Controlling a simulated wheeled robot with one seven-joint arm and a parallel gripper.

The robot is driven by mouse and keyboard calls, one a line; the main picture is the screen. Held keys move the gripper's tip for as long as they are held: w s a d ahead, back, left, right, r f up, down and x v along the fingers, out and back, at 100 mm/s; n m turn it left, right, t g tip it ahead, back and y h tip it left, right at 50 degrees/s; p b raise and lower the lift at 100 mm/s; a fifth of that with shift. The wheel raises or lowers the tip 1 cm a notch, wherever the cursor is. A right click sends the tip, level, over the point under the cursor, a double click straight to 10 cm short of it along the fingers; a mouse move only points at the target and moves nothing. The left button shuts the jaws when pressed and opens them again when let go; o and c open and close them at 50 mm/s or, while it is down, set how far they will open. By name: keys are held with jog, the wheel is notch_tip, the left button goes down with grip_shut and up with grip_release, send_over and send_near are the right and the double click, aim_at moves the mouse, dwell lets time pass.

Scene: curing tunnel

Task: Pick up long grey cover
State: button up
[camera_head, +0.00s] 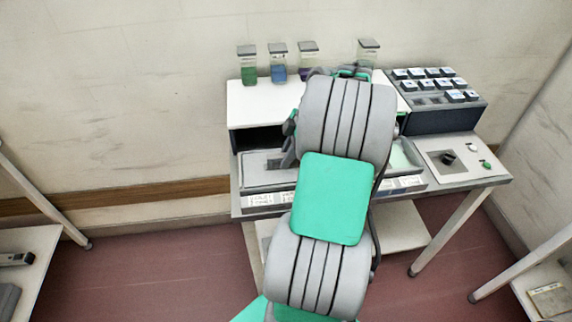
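I cannot clearly pick out the long grey cover. A long, low grey piece (262,178) lies along the front of the white workbench (250,103), left of my arm, and could be a tray or the cover. My arm reaches over the middle of the bench and hides what lies behind it. My gripper is hidden by the arm, so its fingers and anything between them do not show.
Several lidded jars, one with green (248,65) and one with blue (279,62) contents, stand along the bench's back. A dark rack of small blocks (440,118) stands at right. Another table (30,245) at left holds grey parts. A side table (535,280) is at lower right.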

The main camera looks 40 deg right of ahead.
grip_shut()
dwell(0.4)
